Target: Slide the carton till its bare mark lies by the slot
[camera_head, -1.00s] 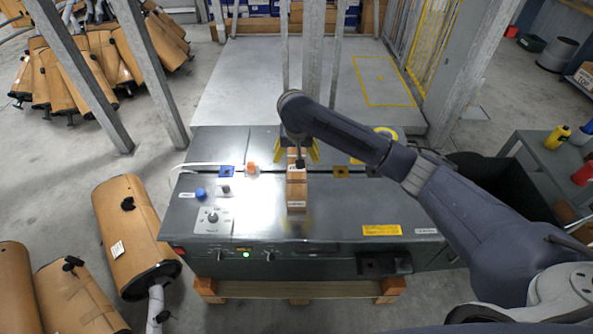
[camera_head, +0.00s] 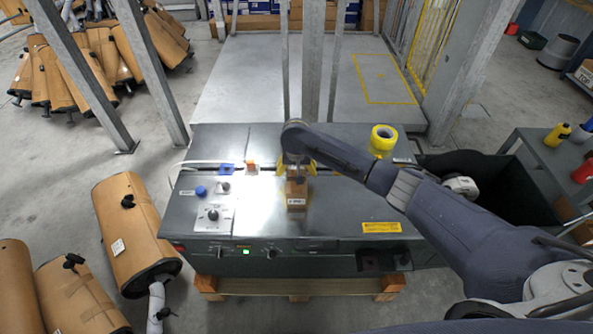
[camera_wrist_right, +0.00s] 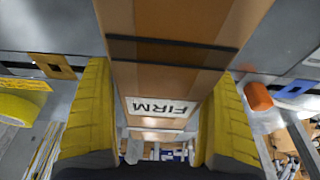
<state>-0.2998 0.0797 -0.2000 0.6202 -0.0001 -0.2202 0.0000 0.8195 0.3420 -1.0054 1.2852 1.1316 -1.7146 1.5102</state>
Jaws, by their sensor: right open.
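A narrow dark slot (camera_head: 205,169) runs across the bench and passes behind the carton. I cannot make out which mark on the carton is bare. My left gripper is not in view.
A blue square (camera_head: 226,169) and an orange block (camera_head: 250,167) are left of the carton. A tan square (camera_wrist_right: 54,66) shows in the wrist view. A yellow tape roll (camera_head: 383,139) stands back right. Knobs (camera_head: 213,215) are front left. The bench's front right is mostly clear.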

